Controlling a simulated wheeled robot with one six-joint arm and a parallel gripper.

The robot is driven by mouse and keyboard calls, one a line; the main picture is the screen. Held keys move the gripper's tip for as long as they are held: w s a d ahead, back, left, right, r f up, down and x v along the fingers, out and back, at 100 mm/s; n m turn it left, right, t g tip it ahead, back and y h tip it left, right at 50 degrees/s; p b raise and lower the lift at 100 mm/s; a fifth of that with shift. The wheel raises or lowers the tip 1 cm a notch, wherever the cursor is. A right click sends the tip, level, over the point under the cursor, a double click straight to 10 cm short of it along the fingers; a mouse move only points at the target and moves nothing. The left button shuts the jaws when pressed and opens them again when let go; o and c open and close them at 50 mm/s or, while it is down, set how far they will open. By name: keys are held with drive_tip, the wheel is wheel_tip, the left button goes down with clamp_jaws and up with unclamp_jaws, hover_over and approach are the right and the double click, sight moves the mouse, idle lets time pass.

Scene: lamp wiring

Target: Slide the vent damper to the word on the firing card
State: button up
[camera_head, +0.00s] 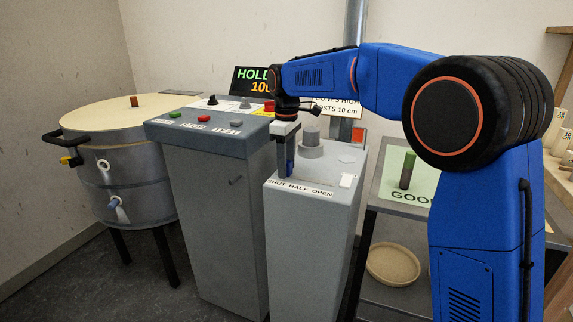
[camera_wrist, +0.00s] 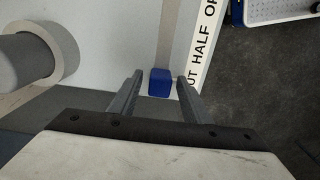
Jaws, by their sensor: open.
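The damper knob, a small blue block (camera_wrist: 160,82), sits in the wrist view at the near end of a pale slot (camera_wrist: 172,35), level with the SHUT end of the label. The label (camera_head: 299,188) reads SHUT HALF OPEN along the front edge of the grey pedestal; it also shows partly cut off in the wrist view (camera_wrist: 203,45). My gripper (camera_wrist: 155,85) is open, with one finger on each side of the knob and gaps showing. In the head view my gripper (camera_head: 286,160) points down over the pedestal's left side.
A grey cylinder on a collar (camera_head: 311,140) rises from the pedestal beside my gripper. A control cabinet (camera_head: 212,140) with buttons and a lit HOLD display (camera_head: 254,80) stands left, beside a round kiln (camera_head: 118,150). A shelf with a green mat (camera_head: 408,178) stands right.

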clamp_jaws()
drive_tip(key=d, duration=0.2)
drive_tip(key=s+d, duration=0.1)
drive_tip(key=d, duration=0.1)
drive_tip(key=s+d, duration=0.1)
drive_tip(key=d, duration=0.1)
drive_tip(key=shift+s+d, duration=0.15)
drive_tip(key=shift+d, duration=0.15)
unclamp_jaws()
drive_tip(key=shift+r, duration=0.15)
